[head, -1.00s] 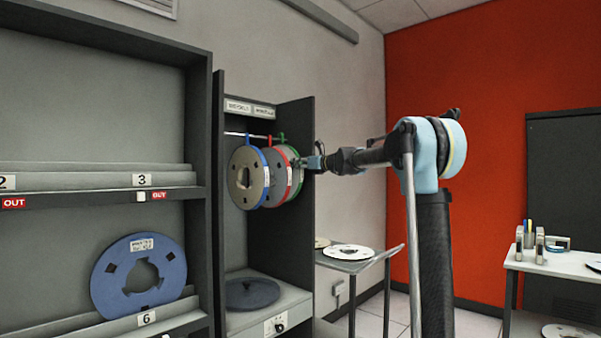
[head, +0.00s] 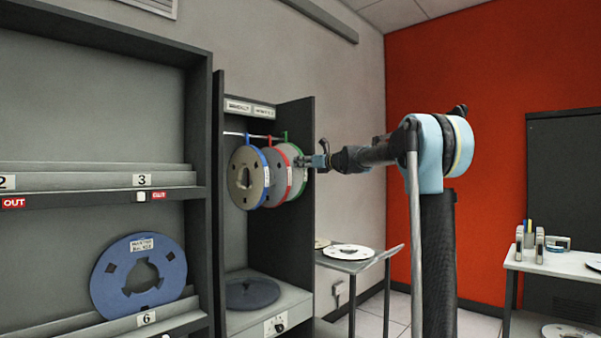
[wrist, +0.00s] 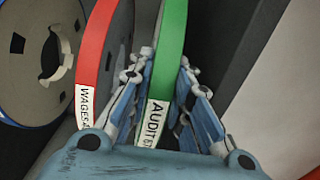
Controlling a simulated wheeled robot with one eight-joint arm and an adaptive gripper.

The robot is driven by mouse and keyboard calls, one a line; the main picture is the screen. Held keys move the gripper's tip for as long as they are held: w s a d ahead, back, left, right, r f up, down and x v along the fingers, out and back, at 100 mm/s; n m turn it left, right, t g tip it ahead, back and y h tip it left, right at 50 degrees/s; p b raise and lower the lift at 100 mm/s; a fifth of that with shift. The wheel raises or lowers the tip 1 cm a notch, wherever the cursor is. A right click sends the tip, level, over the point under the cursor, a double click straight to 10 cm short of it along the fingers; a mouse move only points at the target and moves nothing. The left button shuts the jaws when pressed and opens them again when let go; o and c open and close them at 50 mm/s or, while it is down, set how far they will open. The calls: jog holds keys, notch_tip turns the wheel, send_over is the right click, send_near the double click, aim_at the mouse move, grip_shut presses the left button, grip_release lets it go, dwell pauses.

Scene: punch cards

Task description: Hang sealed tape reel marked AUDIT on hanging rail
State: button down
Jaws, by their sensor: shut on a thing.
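The AUDIT reel has a green sealing band (head: 303,172), and its white label AUDIT (wrist: 155,124) faces the wrist camera. My gripper (head: 312,161) is shut on this band; in the wrist view its fingers (wrist: 164,95) stand on both sides of it. The reel is upright at the right end of a row inside the cabinet. Its green hook (head: 285,137) is level with the hanging rail (head: 258,136); I cannot tell whether it rests on it. A red-banded reel (head: 287,172), labelled WAGES in the wrist view (wrist: 95,60), and a blue-banded reel (head: 247,178) hang to its left.
The cabinet's right wall (head: 303,225) is close beside the green-banded reel. A dark disc (head: 252,293) lies on the cabinet's lower shelf. A large blue reel (head: 138,275) stands in the left rack. A small table (head: 375,262) with a white reel stands right of the cabinet.

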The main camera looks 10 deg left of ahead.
jog(key=v, duration=1.9)
jog(key=shift+s+d, duration=0.25)
jog(key=shift+d, duration=0.05)
dwell(1.3)
